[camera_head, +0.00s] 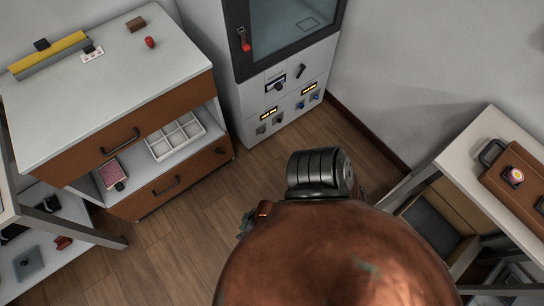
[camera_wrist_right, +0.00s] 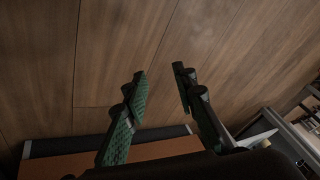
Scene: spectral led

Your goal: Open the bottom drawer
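The cabinet (camera_head: 110,80) at the left of the head view has a white top and brown drawer fronts. Its bottom drawer (camera_head: 190,177) looks shut, with a dark bar handle (camera_head: 166,186). An open shelf separates it from the top drawer (camera_head: 90,155), which has its own dark handle (camera_head: 120,141). My right gripper (camera_head: 245,222) shows as a small greenish part beside my brown arm, right of the bottom drawer and apart from it. In the right wrist view its green fingers (camera_wrist_right: 158,71) are apart and empty over wooden floor. My left gripper is out of view.
The shelf holds a white divided tray (camera_head: 175,136) and a pink item (camera_head: 112,173). A grey cabinet (camera_head: 285,85) with a glass door stands at the back. A white table (camera_head: 490,135) is at the right. Wooden floor (camera_head: 190,245) is clear before the drawer.

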